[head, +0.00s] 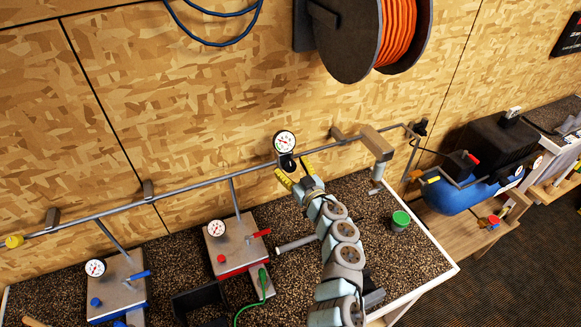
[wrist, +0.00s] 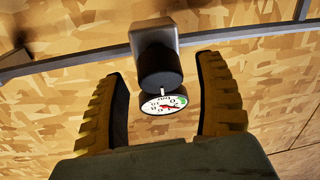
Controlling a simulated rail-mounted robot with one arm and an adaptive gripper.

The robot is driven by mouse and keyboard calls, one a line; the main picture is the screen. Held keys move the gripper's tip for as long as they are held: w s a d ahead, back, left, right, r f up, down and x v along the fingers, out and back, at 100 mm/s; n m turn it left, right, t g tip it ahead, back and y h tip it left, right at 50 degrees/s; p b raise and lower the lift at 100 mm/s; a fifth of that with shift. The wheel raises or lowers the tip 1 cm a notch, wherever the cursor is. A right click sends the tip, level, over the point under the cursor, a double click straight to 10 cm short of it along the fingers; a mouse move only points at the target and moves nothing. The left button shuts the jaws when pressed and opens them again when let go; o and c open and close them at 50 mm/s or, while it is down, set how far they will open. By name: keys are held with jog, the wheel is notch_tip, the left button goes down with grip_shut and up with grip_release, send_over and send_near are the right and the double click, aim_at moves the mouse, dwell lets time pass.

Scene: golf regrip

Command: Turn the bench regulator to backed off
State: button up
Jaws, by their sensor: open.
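A regulator with a dark round knob (head: 287,162) and a white-faced gauge (head: 285,141) sits on the wall pipe. In the wrist view, its grey body (wrist: 155,38) is at the top, with the dark knob (wrist: 160,69) below and the tilted gauge (wrist: 164,104) below that. A red needle and a green mark show on the dial. My gripper (head: 296,170) is open in front of it. In the wrist view, my yellow, dark-padded fingers (wrist: 163,78) stand on either side of the knob, with a visible gap on both sides.
A grey pipe (head: 190,193) runs along the wooden wall. Below it, two plates carry gauges: one with a red lever (head: 250,236), one with a blue lever (head: 138,275). A green-topped can (head: 400,219) stands right of my arm. An orange hose reel (head: 372,35) hangs above.

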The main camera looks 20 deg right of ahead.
jog(key=shift+w, duration=0.25)
jog(key=shift+f, duration=0.1)
jog(key=c, duration=1.2)
